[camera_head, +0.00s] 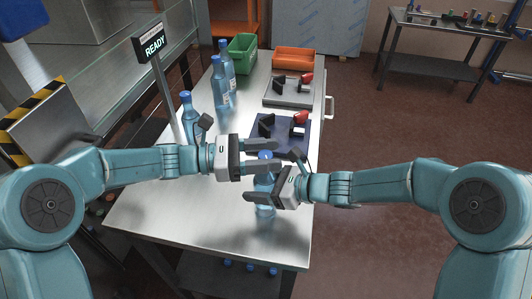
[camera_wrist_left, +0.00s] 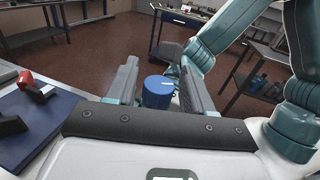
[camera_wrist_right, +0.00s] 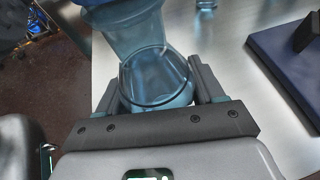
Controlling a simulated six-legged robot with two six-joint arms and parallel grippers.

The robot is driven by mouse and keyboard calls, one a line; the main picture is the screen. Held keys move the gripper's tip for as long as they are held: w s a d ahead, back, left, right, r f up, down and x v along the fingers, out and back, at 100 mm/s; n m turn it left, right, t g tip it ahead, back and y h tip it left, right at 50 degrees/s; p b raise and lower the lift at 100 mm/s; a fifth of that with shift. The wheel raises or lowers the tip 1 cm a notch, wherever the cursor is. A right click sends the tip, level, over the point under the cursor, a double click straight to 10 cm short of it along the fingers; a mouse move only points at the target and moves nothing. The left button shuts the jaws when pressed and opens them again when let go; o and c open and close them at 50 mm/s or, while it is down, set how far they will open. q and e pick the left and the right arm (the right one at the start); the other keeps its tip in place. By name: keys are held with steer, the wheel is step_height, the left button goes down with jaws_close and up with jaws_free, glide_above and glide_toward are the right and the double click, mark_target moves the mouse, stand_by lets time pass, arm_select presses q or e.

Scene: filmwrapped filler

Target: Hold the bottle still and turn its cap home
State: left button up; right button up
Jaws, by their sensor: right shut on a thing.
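A clear blue bottle (camera_head: 264,181) stands upright on the metal bench, with a blue cap (camera_head: 265,155) at its top. My right gripper (camera_head: 270,178) is shut on the bottle's body from the right. In the right wrist view the bottle (camera_wrist_right: 155,80) sits between the fingers. My left gripper (camera_head: 281,154) is above it at cap height, with its fingers on either side of the cap. In the left wrist view the cap (camera_wrist_left: 158,92) lies between the open fingers, with a narrow gap visible. The bottle's neck is mostly hidden.
Several other capped bottles (camera_head: 219,88) stand along the bench's left side. Behind the held bottle are a blue fixture (camera_head: 282,128) and a grey fixture (camera_head: 289,94), with a green bin (camera_head: 239,52) and an orange tray (camera_head: 293,58) farther back. The bench's front (camera_head: 180,215) is clear.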

steer(key=shift+r, duration=0.1)
arm_select(q)
steer(key=s+a, duration=0.1)
steer(key=a, duration=1.1)
arm_select(e)
steer(key=o, duration=1.3)
steer(key=shift+c, duration=0.2)
steer(key=shift+d, duration=0.15)
